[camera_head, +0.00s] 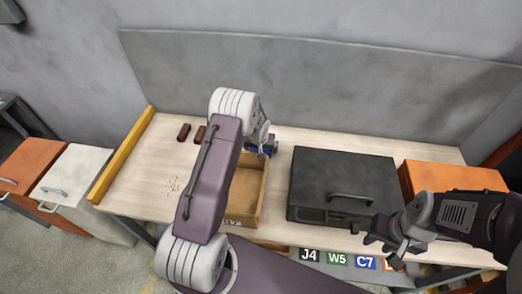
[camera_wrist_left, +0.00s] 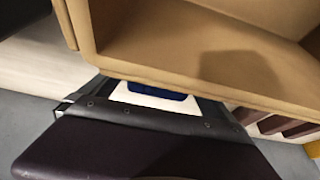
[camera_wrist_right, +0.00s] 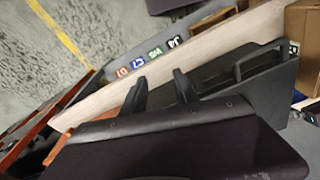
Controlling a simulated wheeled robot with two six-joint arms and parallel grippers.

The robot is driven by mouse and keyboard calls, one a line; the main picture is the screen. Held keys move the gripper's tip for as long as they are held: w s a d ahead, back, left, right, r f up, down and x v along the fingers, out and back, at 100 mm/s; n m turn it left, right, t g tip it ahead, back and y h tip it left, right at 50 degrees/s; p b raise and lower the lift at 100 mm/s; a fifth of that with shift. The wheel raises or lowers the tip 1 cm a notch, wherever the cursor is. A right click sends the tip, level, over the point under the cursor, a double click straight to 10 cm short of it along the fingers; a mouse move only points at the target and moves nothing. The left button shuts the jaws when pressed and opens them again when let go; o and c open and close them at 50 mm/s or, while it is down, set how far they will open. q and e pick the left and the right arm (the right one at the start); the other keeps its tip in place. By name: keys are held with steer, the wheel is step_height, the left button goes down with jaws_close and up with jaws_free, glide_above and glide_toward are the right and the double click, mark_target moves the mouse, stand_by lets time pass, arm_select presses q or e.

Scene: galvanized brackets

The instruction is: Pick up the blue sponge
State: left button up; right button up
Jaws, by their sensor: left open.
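A blue thing, likely the blue sponge (camera_head: 254,149), shows at the back of the table by the far end of the tan box. In the left wrist view, blue (camera_wrist_left: 157,90) shows with a white band below it, between the fingers. My left gripper (camera_head: 264,140) is open and sits right at it; my left arm hides part of the area. I cannot tell whether the fingers touch it. My right gripper (camera_head: 384,243) is open and empty by the table's front edge; its two fingers stand apart in the right wrist view (camera_wrist_right: 159,84).
The open tan box (camera_head: 262,200) stands mid-table. A black case (camera_head: 325,170) is right of it, an orange box (camera_head: 440,176) farther right. Dark red blocks (camera_head: 184,132) lie at back left. A yellow strip (camera_head: 123,154) edges the left side. The table's left part is mostly clear.

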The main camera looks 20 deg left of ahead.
arm_select(q)
steer(key=shift+s+r, duration=0.1)
steer(key=shift+r, duration=0.05)
steer(key=shift+c, duration=0.9)
steer(key=c, duration=1.1)
steer(key=shift+r, duration=0.1)
step_height(320, 180, up, 10)
steer(key=shift+f, duration=0.1)
